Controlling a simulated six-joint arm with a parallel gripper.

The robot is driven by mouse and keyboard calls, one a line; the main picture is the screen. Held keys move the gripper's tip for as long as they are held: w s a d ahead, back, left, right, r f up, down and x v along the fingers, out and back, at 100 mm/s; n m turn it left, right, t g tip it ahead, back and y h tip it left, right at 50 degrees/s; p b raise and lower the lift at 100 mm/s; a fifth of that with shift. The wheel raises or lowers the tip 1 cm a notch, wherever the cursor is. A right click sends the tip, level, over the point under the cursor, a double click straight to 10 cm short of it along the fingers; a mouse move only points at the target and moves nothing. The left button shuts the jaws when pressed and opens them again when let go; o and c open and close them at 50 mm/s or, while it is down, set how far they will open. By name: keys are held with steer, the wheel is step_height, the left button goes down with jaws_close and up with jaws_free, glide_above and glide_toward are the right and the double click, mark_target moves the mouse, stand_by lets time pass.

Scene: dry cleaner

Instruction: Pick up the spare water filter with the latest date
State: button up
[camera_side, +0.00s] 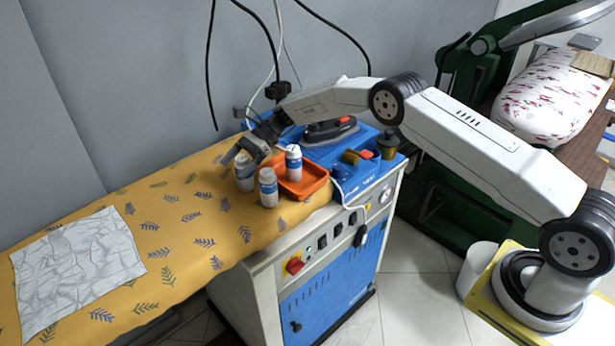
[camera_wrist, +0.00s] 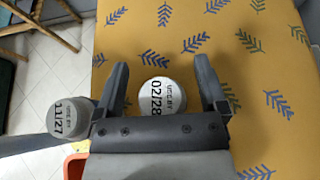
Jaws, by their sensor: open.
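The orange tray (camera_side: 318,185) lies close beside the filters, with an iron (camera_side: 330,130) behind it on the blue machine top. A crumpled grey cloth (camera_side: 75,265) lies at the left of the yellow ironing board (camera_side: 185,240). The board between is clear.

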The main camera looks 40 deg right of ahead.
stand_by(0.4)
jaws_close()
steer(key=shift+r, duration=5.05)
